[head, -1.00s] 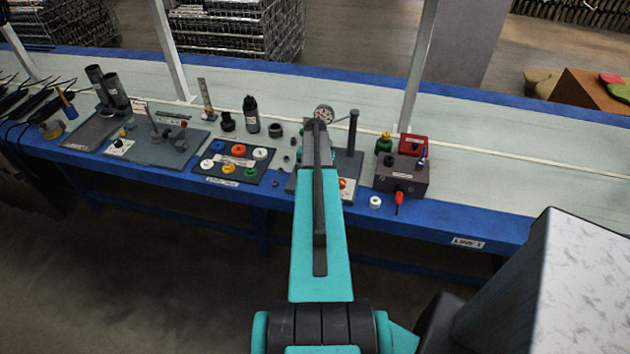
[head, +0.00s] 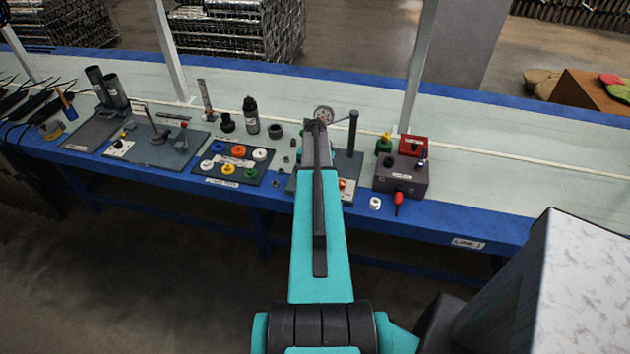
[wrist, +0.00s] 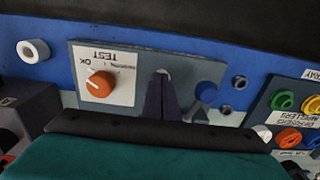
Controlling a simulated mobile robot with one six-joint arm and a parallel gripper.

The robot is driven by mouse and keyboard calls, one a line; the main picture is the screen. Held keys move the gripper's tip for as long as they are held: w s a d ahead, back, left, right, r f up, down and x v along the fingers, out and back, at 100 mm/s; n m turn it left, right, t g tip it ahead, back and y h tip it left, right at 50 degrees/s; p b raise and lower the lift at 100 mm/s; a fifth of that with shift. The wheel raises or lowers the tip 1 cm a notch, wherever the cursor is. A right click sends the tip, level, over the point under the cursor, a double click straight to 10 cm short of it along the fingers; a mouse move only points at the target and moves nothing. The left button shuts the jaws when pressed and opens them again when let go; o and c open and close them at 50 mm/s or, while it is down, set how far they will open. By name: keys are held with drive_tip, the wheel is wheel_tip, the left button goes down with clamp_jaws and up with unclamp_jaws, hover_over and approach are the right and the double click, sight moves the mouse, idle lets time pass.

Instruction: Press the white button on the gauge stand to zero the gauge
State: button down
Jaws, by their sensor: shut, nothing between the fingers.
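The gauge stand shows in the head view as a grey base with an upright post (head: 352,131) and a round dial gauge (head: 324,114). In the wrist view its grey plate (wrist: 140,62) carries a white TEST panel with an orange knob (wrist: 100,84). A small white round spot, which looks like the white button (wrist: 163,72), sits right at the fingertips and is partly covered by them. My gripper (wrist: 161,84) is shut and empty, pointing at that spot. I cannot tell whether it touches. In the head view my arm hides the gripper and the button.
A white ring (wrist: 33,51) lies beside the plate; a blue-topped piece (wrist: 207,94) stands close right of my fingers. A tray of coloured rings (head: 236,166) is left of the stand. A dark box with a red-handled part (head: 402,177) is on the right.

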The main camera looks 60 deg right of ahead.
drive_tip(key=shift+s+a+f, duration=0.1)
drive_tip(key=shift+a+f, duration=0.05)
drive_tip(key=shift+f, duration=0.45)
wheel_tip(320, 180, up, 6)
drive_tip(key=shift+f+p, duration=0.25)
drive_tip(key=shift+p, duration=0.7)
wheel_tip(320, 180, up, 10)
drive_tip(key=b, duration=0.3)
drive_tip(key=shift+f, duration=0.15)
idle(0.5)
